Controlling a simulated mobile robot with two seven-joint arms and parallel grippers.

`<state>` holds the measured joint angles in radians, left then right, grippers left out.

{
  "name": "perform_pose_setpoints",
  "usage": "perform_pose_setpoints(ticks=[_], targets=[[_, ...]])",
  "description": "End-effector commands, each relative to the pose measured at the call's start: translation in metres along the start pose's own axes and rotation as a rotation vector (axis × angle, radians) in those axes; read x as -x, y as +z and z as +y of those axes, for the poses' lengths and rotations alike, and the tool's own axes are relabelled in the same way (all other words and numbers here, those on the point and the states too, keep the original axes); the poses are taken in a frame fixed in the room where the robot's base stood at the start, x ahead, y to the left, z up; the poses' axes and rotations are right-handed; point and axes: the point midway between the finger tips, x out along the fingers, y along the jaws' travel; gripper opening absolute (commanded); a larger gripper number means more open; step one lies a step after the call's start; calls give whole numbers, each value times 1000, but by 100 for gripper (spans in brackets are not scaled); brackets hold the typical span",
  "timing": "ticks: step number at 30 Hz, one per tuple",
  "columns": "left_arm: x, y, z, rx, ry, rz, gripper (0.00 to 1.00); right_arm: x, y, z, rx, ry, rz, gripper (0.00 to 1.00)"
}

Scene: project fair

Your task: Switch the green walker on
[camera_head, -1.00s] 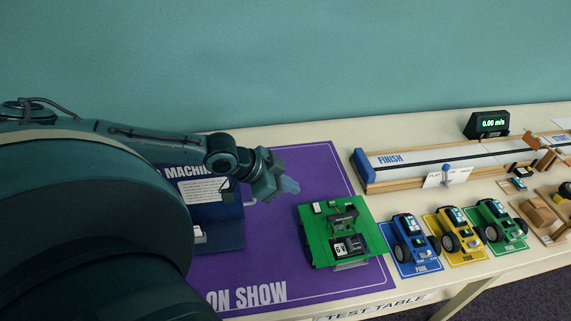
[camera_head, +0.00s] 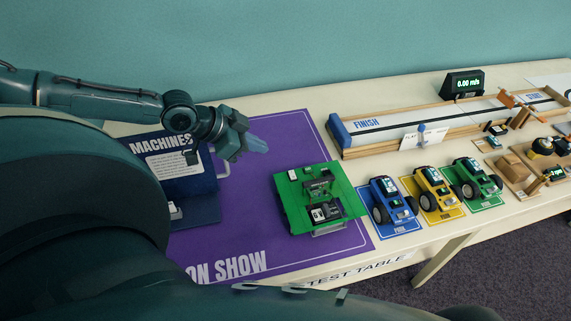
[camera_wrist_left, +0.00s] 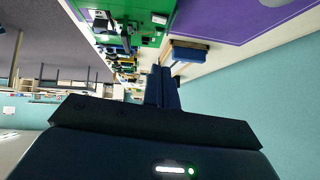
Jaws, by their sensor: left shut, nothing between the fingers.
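The green walker (camera_head: 292,192) appears to be the green, plate-like machine with black and white parts on the purple mat (camera_head: 262,210). I cannot make out its switch or the switch's position. It also shows at the top of the left wrist view (camera_wrist_left: 148,32). My left gripper (camera_head: 258,145) is shut and empty. In the head view it is above the purple mat, up and left of the green machine and apart from it. Its closed fingers (camera_wrist_left: 162,88) point away in the left wrist view. My right gripper is not in view.
A blue MACHINES board (camera_head: 180,190) stands left on the mat. Blue (camera_head: 388,203), yellow (camera_head: 432,190) and green (camera_head: 470,178) wheeled vehicles stand right of the green machine. A wooden track (camera_head: 360,150) with a FINISH strip runs behind. A speed display (camera_head: 464,84) stands farther back.

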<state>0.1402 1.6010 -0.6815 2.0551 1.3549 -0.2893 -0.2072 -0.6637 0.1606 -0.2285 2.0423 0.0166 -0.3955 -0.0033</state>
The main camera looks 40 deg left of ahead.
Motion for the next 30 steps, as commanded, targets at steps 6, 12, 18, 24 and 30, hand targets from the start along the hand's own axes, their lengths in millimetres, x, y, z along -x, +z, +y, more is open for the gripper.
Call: perform_pose_setpoints(ticks=[6, 12, 18, 24, 30], targets=[[0, 0, 0, 0, 0, 0, 0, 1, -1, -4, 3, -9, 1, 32], [-7, 0, 0, 2, 2, 3, 0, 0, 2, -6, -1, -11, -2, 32], [-32, -2, 1, 4, 3, 6, 0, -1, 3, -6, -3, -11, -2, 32], [-66, -2, 0, 5, 1, 7, 0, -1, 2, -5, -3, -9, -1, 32], [-102, -2, 1, 4, 2, 4, 0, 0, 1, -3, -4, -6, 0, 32]])
